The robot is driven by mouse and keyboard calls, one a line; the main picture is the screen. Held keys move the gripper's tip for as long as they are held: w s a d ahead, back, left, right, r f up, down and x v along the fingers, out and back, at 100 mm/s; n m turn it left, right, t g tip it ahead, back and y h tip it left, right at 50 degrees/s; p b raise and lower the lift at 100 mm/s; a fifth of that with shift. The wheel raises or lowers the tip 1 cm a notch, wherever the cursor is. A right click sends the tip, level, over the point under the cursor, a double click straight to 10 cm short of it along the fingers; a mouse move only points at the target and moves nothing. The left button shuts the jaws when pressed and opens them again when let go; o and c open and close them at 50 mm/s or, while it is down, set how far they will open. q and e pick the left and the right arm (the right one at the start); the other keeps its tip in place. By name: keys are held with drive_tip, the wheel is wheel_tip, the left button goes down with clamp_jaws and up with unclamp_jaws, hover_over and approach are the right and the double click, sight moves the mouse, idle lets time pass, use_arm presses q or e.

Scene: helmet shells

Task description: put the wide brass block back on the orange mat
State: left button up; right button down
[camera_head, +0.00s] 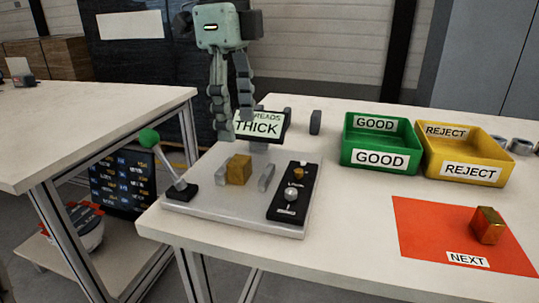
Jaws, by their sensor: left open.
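A brass block (238,169) sits on the pale plate of the gauge (190,212), between two grey jaws. A second brass block (488,225) stands on the orange mat (425,235), towards its right side. I cannot tell for sure from this view which block is the wide one. My left gripper (234,125) is open and empty, pointing down above and behind the block on the gauge, apart from it. It partly covers the display (258,126), which shows "THICK". My right gripper is not in view.
A green-knobbed lever (165,158) stands at the gauge's left; a black control panel (294,190) lies at its right. A green GOOD bin (380,142) and yellow REJECT bin (466,154) stand behind the mat. Table between gauge and mat is clear.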

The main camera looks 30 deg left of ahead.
sight(239, 160)
use_arm(q)
drive_tip(key=shift+f+y, duration=0.3)
drive_tip(key=shift+f, duration=0.05)
drive_tip(key=f, duration=0.6)
drive_tip(key=shift+s+d+f, duration=0.15)
drive_tip(key=shift+s, duration=0.2)
drive_tip(key=shift+w+f, duration=0.1)
drive_tip(key=shift+f, duration=0.35)
clamp_jaws()
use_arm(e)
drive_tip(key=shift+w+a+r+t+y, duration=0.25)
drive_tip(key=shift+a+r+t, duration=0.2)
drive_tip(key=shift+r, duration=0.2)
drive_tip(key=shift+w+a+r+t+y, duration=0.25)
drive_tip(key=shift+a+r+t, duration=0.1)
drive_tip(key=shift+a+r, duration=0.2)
